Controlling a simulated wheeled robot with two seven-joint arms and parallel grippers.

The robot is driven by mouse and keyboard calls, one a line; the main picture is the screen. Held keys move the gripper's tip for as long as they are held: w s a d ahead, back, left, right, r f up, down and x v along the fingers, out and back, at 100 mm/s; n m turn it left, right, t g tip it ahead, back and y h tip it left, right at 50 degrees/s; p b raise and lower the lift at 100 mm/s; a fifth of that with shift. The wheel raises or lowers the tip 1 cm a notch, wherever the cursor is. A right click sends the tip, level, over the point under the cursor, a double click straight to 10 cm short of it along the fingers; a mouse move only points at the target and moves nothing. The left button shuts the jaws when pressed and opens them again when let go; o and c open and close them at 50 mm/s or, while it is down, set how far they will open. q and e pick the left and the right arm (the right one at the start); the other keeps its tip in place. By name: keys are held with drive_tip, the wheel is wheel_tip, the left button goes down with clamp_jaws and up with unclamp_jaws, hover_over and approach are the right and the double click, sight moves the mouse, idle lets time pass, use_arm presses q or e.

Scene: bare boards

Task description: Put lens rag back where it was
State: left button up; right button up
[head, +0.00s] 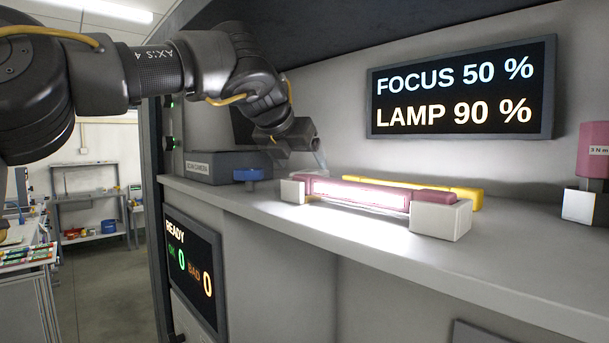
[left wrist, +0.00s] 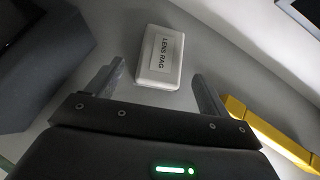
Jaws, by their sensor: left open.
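The lens rag (left wrist: 159,56) is a small white rounded block with a "LENS RAG" label, lying on the grey shelf in the left wrist view. My left gripper (left wrist: 158,72) is open, its two fingers spread on either side of the near end of the rag. Nothing is held between them. In the head view my left gripper (head: 318,158) is above the back of the shelf, behind the glowing lamp bar.
The lit pink lamp bar (head: 360,194) rests between white blocks on the shelf. A yellow bar (head: 468,197) lies behind it and shows at right in the wrist view (left wrist: 268,133). A pink cylinder (head: 593,150) stands right.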

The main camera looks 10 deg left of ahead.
use_arm(q)
drive_tip(key=b+v, duration=0.1)
drive_tip(key=v, duration=0.7)
